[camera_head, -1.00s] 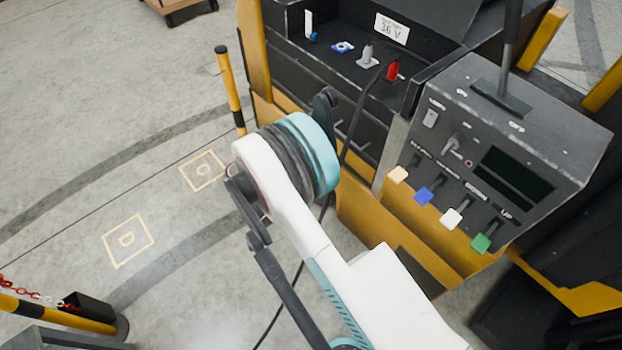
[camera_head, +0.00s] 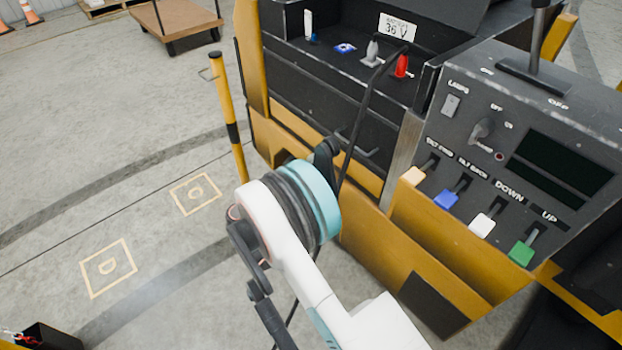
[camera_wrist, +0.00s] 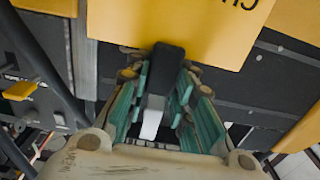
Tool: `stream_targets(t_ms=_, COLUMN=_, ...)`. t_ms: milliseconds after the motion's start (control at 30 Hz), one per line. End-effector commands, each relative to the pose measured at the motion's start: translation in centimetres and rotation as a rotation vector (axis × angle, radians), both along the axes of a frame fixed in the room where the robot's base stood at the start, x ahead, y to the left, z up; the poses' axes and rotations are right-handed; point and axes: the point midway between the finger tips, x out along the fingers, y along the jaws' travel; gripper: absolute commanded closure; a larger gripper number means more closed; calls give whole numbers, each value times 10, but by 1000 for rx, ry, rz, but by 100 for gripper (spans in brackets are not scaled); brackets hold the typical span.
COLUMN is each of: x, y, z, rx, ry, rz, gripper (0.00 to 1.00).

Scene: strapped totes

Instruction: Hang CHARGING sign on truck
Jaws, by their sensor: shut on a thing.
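In the wrist view my gripper (camera_wrist: 164,88) is shut on a black piece at the edge of the yellow sign (camera_wrist: 180,28). A white piece shows between the fingers below the black one. The sign's dark lettering appears upside down and is cut off by the top edge; only its first letters show. In the head view my arm hides the gripper and the sign. The truck (camera_head: 285,135) is yellow and black, just beyond my wrist. I cannot tell whether the sign touches the truck.
The truck's control box (camera_head: 535,130) with several coloured levers stands close on the right. A black cable (camera_head: 352,135) hangs beside my wrist. A yellow-black post (camera_head: 230,115) stands left of the truck. A brown cart (camera_head: 176,22) is farther back. Open floor lies left.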

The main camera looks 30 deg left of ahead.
Motion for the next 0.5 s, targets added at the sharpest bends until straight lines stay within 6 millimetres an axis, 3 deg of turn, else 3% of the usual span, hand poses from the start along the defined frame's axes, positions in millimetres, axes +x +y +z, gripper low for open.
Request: stream_targets(t_ms=500, x=34, y=-14, z=1, rx=0, ry=0, rz=-2, gripper=100)
